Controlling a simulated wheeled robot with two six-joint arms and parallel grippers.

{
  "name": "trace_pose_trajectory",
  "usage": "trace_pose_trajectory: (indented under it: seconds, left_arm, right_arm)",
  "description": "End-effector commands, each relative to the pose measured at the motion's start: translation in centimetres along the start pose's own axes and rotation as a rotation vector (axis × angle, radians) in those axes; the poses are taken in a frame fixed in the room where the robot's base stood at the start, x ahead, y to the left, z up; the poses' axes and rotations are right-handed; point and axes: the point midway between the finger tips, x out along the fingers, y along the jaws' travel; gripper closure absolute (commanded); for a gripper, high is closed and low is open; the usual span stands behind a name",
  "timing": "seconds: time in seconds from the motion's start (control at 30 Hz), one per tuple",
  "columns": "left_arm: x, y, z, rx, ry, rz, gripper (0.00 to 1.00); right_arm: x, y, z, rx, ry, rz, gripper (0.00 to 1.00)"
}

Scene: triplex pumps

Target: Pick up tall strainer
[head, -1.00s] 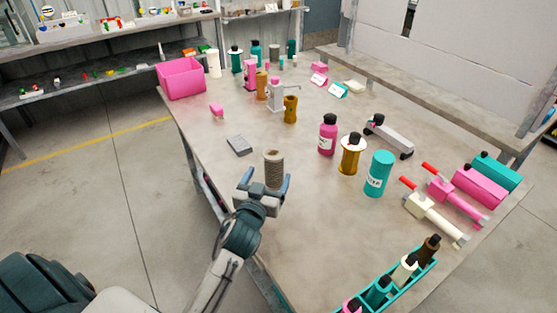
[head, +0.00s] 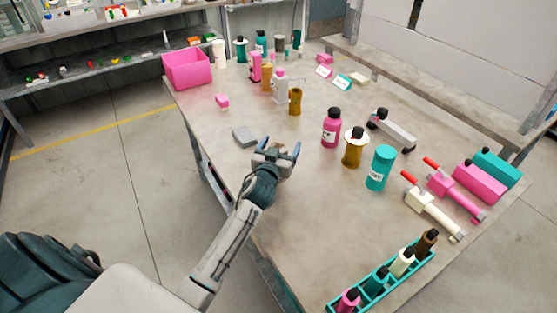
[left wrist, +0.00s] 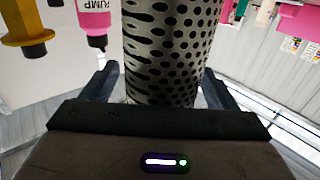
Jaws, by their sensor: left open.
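The tall strainer (left wrist: 168,45) is a grey metal cylinder full of dark holes. In the left wrist view it stands between the two fingers of my left gripper (left wrist: 162,84), and its far end runs out at the top edge. The fingers are open, with a narrow gap on each side of it. My right gripper is not in view.
A teal tray (head: 390,284) of bottles is at the near edge. The table's middle front is clear.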

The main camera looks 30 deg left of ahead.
Motion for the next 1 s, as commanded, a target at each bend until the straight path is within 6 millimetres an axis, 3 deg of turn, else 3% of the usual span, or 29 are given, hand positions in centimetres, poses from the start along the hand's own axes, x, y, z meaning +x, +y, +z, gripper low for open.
trace_pose_trajectory:
  seconds: [0.13, 0.4, 0.77, 1.0]
  left_arm:
    - [0.0, 0.0, 0.1, 0.0, 0.0, 0.0, 0.19]
    - [-0.1, 0.0, 0.1, 0.0, -0.001, 0.0, 0.69]
    - [-0.1, 0.0, -0.4, -0.001, 0.0, -0.001, 0.69]
    - [-0.1, 0.0, -3.1, -0.001, 0.004, 0.0, 0.69]
  right_arm:
    - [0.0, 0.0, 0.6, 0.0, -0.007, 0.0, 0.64]
    - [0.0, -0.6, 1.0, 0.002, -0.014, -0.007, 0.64]
    - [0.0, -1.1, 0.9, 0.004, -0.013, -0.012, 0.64]
    - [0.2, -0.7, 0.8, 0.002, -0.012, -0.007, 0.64]
